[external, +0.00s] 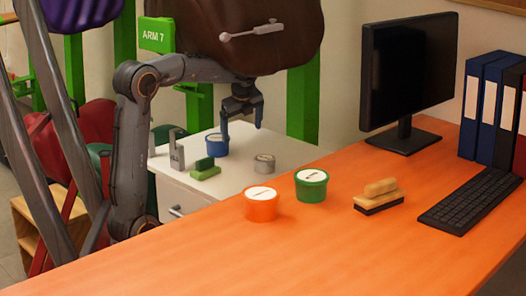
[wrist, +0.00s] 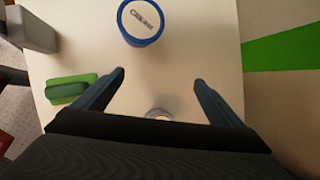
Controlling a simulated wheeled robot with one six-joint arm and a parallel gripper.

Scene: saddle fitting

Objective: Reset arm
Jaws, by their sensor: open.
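My gripper (external: 242,122) hangs from my raised arm above the white cabinet top, with its fingers pointing down. In the wrist view my gripper (wrist: 160,80) has its two dark fingers spread wide with nothing between the tips. A blue tub with a white labelled lid (external: 216,144) stands on the cabinet, near the gripper in the external view. In the wrist view the blue tub (wrist: 141,20) lies beyond the fingertips, apart from them. A small grey tin (external: 264,163) stands on the cabinet to the right; it is partly hidden by the gripper body in the wrist view (wrist: 158,114).
A green brush (external: 205,169) and grey metal blocks (external: 177,155) share the white cabinet (external: 292,150). The orange desk (external: 330,245) holds an orange tub (external: 261,204), a green tub (external: 311,186), a wooden brush (external: 379,196), keyboard (external: 470,200), monitor (external: 408,75) and binders (external: 487,105). A brown saddle (external: 250,35) hangs above.

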